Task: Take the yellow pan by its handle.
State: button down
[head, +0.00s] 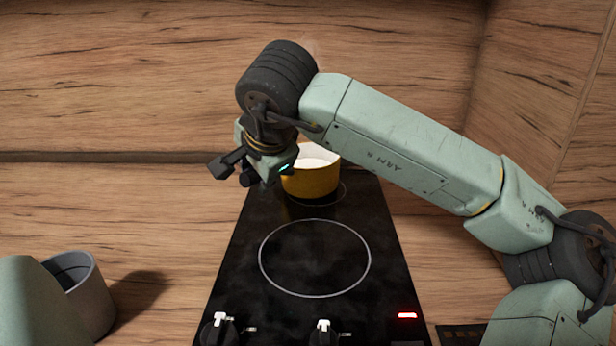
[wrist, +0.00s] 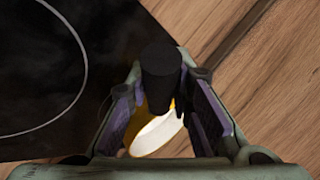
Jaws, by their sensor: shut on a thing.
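The yellow pan (head: 312,181) with a pale inside is at the rear of the black cooktop, over the back ring. I cannot tell whether its base touches the glass. My gripper (head: 257,171) is at the pan's left side, where it hides most of the handle in the head view. In the wrist view, the dark handle (wrist: 160,72) lies between the two fingers, which are shut on it. Part of the pan's yellow wall and white inside (wrist: 158,134) shows between the fingers.
The black cooktop (head: 315,258) has an empty front ring, knobs (head: 323,327) at its front edge and a lit red mark (head: 407,315). A grey cup-like container (head: 92,297) stands at the lower left. Wooden panels close off the back and right.

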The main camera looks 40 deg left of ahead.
jog(key=shift+r, duration=0.35)
jog(key=shift+r+p, duration=1.8)
jog(key=shift+r, duration=0.6)
jog(key=shift+r+p, duration=1.85)
jog(key=shift+r, duration=0.55)
jog(key=shift+f, duration=0.1)
